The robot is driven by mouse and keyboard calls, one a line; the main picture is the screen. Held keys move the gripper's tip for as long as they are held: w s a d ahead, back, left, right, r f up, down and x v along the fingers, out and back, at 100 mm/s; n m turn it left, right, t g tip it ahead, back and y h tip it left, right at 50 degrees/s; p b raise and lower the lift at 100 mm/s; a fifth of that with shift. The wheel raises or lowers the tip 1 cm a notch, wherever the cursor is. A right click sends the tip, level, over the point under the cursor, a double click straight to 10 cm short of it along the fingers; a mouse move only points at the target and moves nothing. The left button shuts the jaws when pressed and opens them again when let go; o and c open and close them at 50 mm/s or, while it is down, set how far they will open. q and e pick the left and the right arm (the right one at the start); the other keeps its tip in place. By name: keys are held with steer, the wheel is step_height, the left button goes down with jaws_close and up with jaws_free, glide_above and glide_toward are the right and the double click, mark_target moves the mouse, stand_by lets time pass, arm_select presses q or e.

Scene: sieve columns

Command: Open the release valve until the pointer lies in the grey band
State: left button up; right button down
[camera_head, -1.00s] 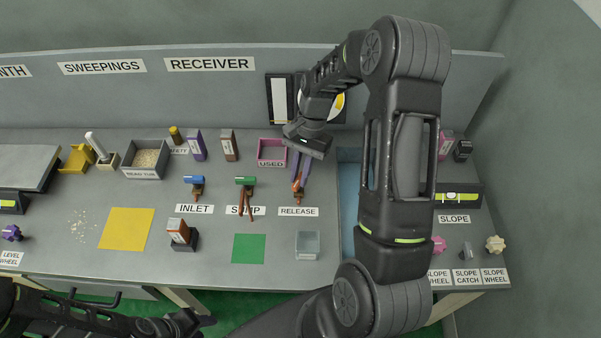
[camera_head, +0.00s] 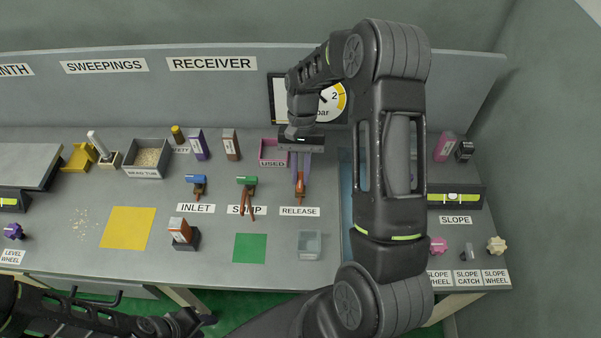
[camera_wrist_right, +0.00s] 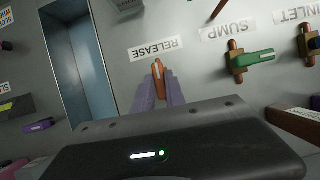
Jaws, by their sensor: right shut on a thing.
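The release valve's orange handle (camera_head: 300,187) stands behind the RELEASE label (camera_head: 299,211). My right gripper (camera_head: 301,172) is shut on this handle, its purple fingers on either side. The right wrist view also shows the handle (camera_wrist_right: 158,76) between the fingers. The pressure gauge (camera_head: 331,105) on the back wall shows a white face, a "2", "bar" and a yellow band. My right arm covers its left part; a short dark piece of pointer shows, but I cannot make out a grey band. My left gripper (camera_head: 188,323) is low at the left, its jaws unclear.
The green-handled SUMP valve (camera_head: 246,182) and blue-handled INLET valve (camera_head: 196,182) stand to the left. A pink USED tray (camera_head: 270,158) is close behind my right gripper. A clear container (camera_head: 309,244) stands in front of the RELEASE label.

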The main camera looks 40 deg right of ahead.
steer(key=c, duration=1.4)
jaws_free()
steer(key=v, duration=0.7)
steer(key=shift+w+d+r, duration=0.1)
steer(key=shift+r, duration=0.25)
